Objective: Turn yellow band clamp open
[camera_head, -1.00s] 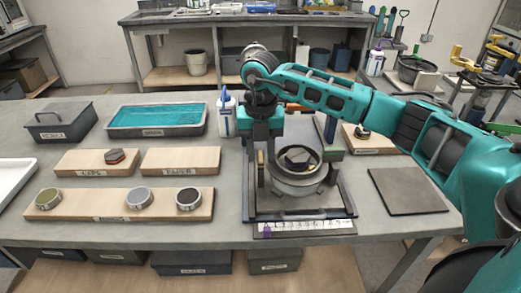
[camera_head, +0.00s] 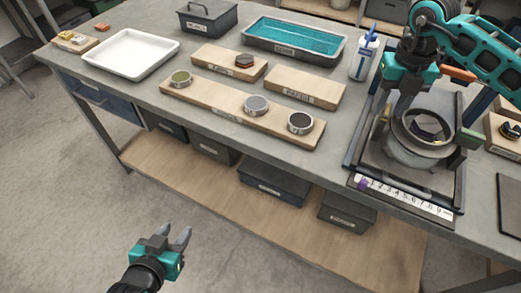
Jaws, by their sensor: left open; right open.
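My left gripper (camera_head: 168,238) is open and empty, low in the view over the floor, well away from the bench. My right gripper (camera_head: 393,108) reaches down from above at the left side of a round grey vessel (camera_head: 415,152) on a stand. It is open; its fingertips partly overlap the vessel's rim, so I cannot tell whether they touch it. A dark angular piece lies inside the vessel's ring. A small yellowish part (camera_head: 384,115) shows by the fingers; I cannot tell for sure whether it is the yellow band clamp.
A teal-lined tray (camera_head: 293,42), a white bottle (camera_head: 364,58) and a white tray (camera_head: 127,54) stand on the bench. The left floor is clear.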

